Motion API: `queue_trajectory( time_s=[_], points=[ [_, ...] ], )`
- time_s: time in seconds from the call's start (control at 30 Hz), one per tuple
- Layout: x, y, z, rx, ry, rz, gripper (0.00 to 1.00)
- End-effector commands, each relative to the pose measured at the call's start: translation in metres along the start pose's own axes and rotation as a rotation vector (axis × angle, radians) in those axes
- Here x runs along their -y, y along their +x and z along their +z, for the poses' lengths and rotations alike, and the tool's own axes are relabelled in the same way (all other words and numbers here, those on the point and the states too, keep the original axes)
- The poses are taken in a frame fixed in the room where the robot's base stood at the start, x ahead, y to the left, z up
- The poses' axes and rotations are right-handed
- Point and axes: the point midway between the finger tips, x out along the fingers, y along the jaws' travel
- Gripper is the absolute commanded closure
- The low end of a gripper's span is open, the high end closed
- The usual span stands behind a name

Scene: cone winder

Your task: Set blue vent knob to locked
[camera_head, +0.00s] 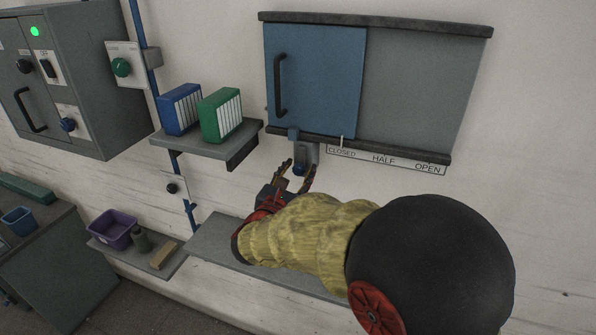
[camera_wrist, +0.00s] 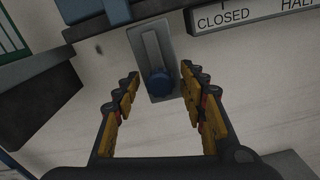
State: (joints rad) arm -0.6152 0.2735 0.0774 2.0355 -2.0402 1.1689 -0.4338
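A blue knob (camera_head: 299,170) sits on a small grey plate (camera_head: 313,151) on the wall, just below the blue sliding panel (camera_head: 335,75). In the wrist view the knob (camera_wrist: 160,83) is at the lower end of the plate's long slot (camera_wrist: 151,50). No locked mark is readable on the plate. My gripper (camera_head: 298,164) is open and empty. In the wrist view its fingers (camera_wrist: 160,75) stand apart on either side of the plate's lower part, with the knob between them and clear gaps on both sides. How far the knob is from the fingertips in depth is hard to tell.
The panel stands at the left, beside the strip marked CLOSED, HALF, OPEN (camera_head: 385,160). A shelf (camera_head: 205,147) with blue and green binders is close left of my gripper. A lower shelf (camera_head: 215,245) runs beneath my arm.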

Motion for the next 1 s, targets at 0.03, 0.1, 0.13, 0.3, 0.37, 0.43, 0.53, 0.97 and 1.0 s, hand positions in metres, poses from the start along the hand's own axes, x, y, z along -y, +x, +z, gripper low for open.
queue_trajectory(
  time_s=[0.03,0.1,0.13,0.3,0.37,0.43,0.53,0.97,1.0],
  points=[
    [0.0,-0.0001,-0.0001,0.0,0.0,0.0,0.6],
    [0.0001,-0.0001,0.0,0.0,0.0,0.0,0.64],
    [0.0001,-0.0002,-0.0001,0.0,0.0,0.0,0.66],
    [0.0001,-0.0002,0.0,0.0,0.0,0.0,0.76],
    [0.0001,-0.0002,0.0,0.0,0.0,0.0,0.79],
    [0.0001,-0.0002,0.0,0.0,0.0,0.0,0.83],
    [0.0001,-0.0002,0.0,0.0,0.0,0.0,0.89],
    [0.0001,-0.0002,0.0,0.0,0.0,0.0,1.0],
    [0.0001,-0.0002,0.0,0.0,0.0,0.0,1.0]
  ],
)
